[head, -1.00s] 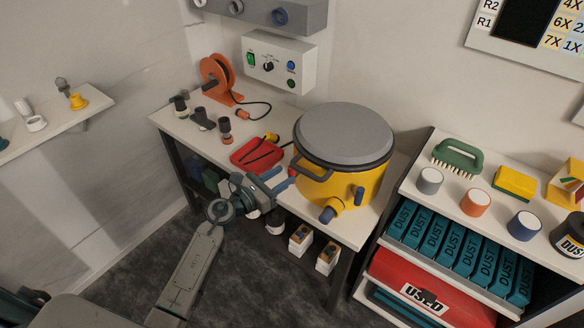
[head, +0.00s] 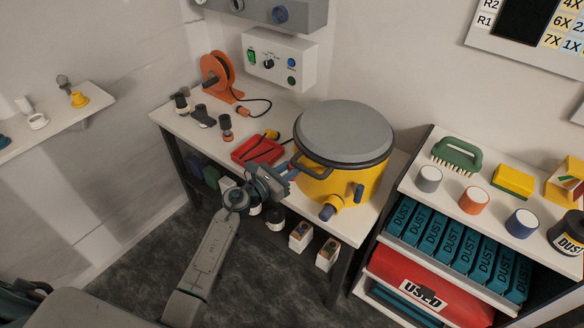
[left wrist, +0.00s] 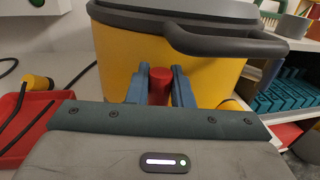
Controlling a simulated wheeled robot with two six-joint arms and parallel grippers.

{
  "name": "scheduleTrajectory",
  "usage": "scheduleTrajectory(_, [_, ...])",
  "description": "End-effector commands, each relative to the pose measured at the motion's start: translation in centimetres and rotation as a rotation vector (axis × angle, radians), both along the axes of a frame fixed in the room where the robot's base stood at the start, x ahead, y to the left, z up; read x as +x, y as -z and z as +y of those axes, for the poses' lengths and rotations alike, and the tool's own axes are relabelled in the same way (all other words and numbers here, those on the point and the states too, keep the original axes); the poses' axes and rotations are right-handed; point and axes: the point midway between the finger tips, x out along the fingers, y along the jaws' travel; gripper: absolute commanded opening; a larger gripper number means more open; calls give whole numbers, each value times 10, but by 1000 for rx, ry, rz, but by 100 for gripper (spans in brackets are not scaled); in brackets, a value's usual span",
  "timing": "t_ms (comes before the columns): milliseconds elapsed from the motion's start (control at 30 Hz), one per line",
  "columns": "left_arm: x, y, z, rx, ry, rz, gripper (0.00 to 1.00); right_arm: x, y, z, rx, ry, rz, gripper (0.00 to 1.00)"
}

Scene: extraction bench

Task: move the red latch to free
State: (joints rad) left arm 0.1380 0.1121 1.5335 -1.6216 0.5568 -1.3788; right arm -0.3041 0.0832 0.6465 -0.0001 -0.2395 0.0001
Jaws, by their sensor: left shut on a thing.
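The red latch (left wrist: 160,84) shows in the left wrist view as a red upright piece against the side of the yellow drum (head: 335,186). My left gripper (head: 287,172) is at the drum's left side, below its dark handle (head: 310,170). In the left wrist view its two blue fingers (left wrist: 160,90) stand on either side of the latch and are shut on it. In the head view the gripper and handle mostly hide the latch. The drum has a round grey lid (head: 345,130). My right gripper is not in view.
A red tray (head: 257,150) with a black cable lies left of the drum. A blue-ended port (head: 328,212) sticks out at the drum's front. An orange cable reel (head: 217,75) stands at the back left. A shelf unit with brush and jars stands at the right.

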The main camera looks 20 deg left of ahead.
Motion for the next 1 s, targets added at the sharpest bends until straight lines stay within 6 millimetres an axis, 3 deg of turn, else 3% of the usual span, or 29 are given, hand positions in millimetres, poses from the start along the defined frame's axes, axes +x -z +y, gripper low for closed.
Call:
scheduleTrajectory(367, [1,2,3,-116,0,44,0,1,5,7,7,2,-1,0])
scheduleTrajectory(1000, [6,9,17,-666,-1,244,0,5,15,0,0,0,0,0])
